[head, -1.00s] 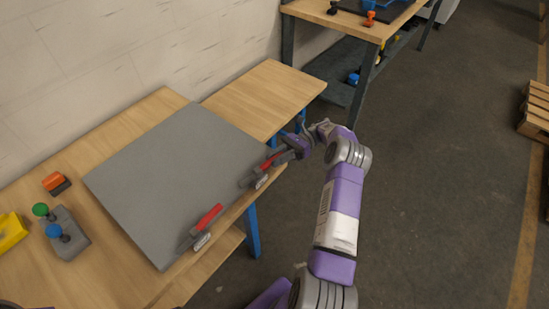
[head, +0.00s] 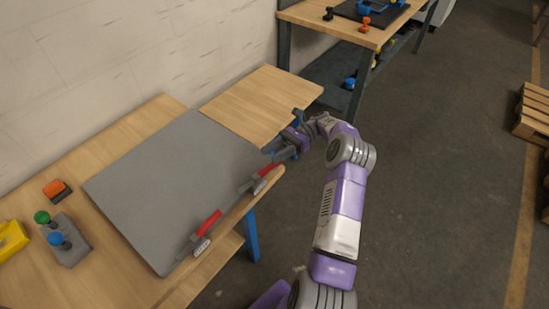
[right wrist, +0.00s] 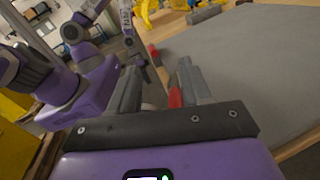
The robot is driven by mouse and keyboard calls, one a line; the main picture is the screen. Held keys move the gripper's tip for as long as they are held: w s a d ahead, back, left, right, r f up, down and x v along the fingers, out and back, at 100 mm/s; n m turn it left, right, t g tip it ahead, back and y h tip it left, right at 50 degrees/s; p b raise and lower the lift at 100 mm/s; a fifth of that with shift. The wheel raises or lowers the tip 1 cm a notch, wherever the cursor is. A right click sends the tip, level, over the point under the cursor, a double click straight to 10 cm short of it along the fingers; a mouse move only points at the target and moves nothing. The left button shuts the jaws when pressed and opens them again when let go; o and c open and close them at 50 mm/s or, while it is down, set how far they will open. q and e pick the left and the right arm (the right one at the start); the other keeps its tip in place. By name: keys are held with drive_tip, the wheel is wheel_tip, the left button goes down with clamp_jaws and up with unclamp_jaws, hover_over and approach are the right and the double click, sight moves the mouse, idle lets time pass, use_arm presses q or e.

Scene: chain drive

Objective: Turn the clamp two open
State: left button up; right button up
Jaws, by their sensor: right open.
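Two clamps with red handles sit along the front edge of the grey plate (head: 180,180): a near clamp (head: 205,225) and a far clamp (head: 266,170). Which is clamp two is not marked legibly. My right gripper (head: 272,153) is open at the far clamp, just beyond its red handle. In the right wrist view, a red handle (right wrist: 174,97) shows between the fingers of my right gripper (right wrist: 158,85), nearer the right finger; I see no grip on it. An arm of mine shows small in that view, its end unclear.
A block with green and blue knobs (head: 63,240), an orange-topped piece (head: 55,188) and a yellow part (head: 12,237) stand left of the plate. A bare lower wooden top (head: 260,100) lies behind. Floor at right is clear up to a pallet (head: 533,112).

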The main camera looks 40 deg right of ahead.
wheel_tip(320, 180, up, 4)
drive_tip(key=shift+r+p, duration=0.1)
drive_tip(key=shift+p, duration=0.4)
